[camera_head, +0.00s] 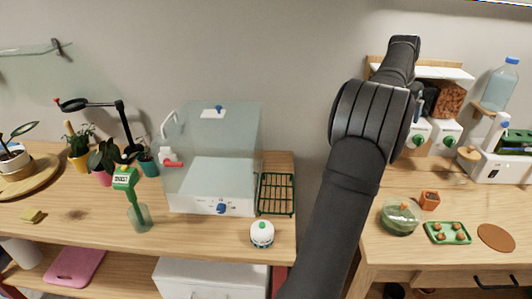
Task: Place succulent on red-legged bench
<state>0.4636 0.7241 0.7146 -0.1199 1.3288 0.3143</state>
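A reddish leg (279,280) shows under this bench's right end. On the right table, a rounded clear green container (400,218) holds something I cannot make out. My dark arm rises between the two tables; its gripper is not visible.
A clear-walled box (212,185), green rack (276,194), white round device (262,234) and green spray bottle (137,205) occupy the bench. A black lamp (125,125) stands behind. The right table (375,250) holds a green tray (447,233) and brown disc (496,237). A gap separates the tables.

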